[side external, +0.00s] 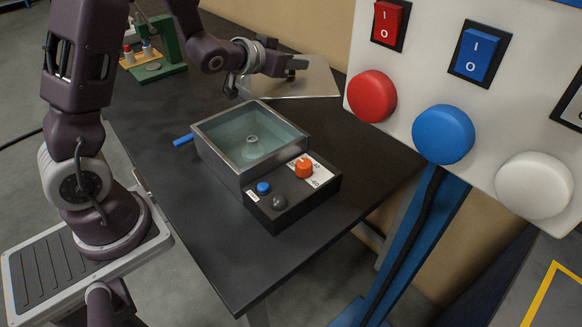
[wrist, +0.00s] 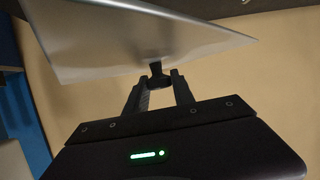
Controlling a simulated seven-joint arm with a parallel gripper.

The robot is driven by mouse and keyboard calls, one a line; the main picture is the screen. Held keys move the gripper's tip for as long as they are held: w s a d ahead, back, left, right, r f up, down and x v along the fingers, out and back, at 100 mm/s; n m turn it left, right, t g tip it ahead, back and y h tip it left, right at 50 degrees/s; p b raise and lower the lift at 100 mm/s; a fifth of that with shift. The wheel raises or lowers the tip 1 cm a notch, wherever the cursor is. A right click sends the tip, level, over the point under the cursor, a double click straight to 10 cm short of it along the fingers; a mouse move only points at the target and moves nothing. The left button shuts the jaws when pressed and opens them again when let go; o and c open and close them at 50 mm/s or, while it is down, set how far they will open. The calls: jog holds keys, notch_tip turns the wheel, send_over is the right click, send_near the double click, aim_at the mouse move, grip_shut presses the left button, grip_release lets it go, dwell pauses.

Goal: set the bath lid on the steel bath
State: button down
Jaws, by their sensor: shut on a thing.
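The steel bath (side external: 214,158) stands open on the dark table, holding clear liquid with a small round thing in its middle. The bath lid (side external: 315,82) is a flat metal sheet behind the bath, towards the wall. My gripper (side external: 293,65) is at the lid's upper side, apart from the bath. In the wrist view, my gripper (wrist: 157,80) is shut on the dark knob (wrist: 156,70) of the lid (wrist: 125,45). The lid looks tilted in that view. I cannot tell whether its edge touches the table. My arm hides part of it in the side view.
A control box (side external: 290,195) with an orange knob and blue and grey buttons adjoins the bath. A blue handle (side external: 183,140) sticks out at the bath's left. A green stand (side external: 165,45) is at the back left. A panel (side external: 480,95) with large buttons fills the right foreground.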

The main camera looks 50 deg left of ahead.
jog(key=d, duration=0.3)
jog(key=d+r+m+h, duration=0.1)
jog(key=d, duration=0.2)
jog(key=d+r+h, duration=0.1)
jog(key=d, duration=0.2)
jog(key=shift+r+m, duration=0.2)
jog(key=shift+m, duration=0.2)
jog(key=s+m+h, duration=0.1)
jog(key=s, duration=0.1)
jog(key=s+f+m+h, duration=0.1)
jog(key=s+h, duration=0.1)
jog(key=s+m+h, duration=0.1)
jog(key=s, duration=0.2)
jog(key=shift+s+d+f, duration=0.1)
jog(key=shift+d+f, duration=0.1)
jog(key=shift+f, duration=0.15)
